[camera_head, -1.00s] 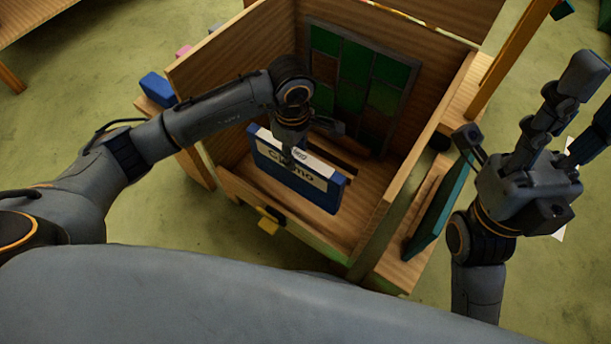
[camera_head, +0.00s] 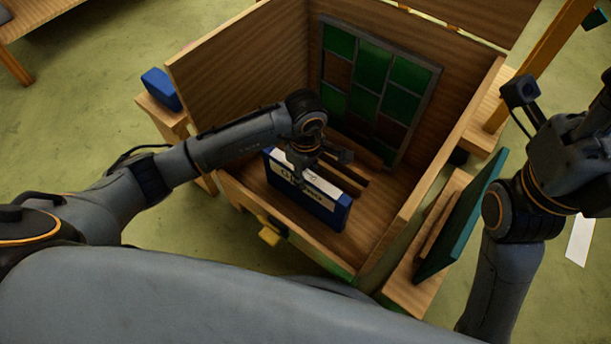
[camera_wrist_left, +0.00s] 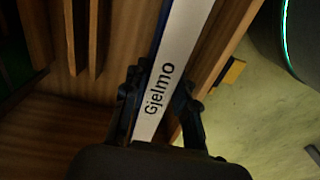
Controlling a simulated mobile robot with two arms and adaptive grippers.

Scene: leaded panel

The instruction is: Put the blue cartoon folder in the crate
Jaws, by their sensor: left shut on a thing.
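The blue folder (camera_head: 318,207), with a white label on its spine, is inside the wooden crate (camera_head: 235,55), low and near the front wall. In the left wrist view the spine (camera_wrist_left: 182,45) reads "Gjelmo". My left gripper (camera_head: 302,165) reaches down into the crate from the left and is shut on the folder's upper edge; its fingers (camera_wrist_left: 160,108) lie on both sides of the spine. Whether the folder's lower edge touches the crate floor is hidden. My right gripper (camera_head: 580,150) is at the right edge, partly cut off, away from the crate; its fingers cannot be made out.
A leaded panel with green and brown panes (camera_head: 370,80) leans against the crate's inner back wall. A blue block (camera_head: 160,88) is on a wooden piece at the left. A teal board (camera_head: 462,215) stands by the crate's right side. A yellow piece (camera_head: 269,236) is at the front.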

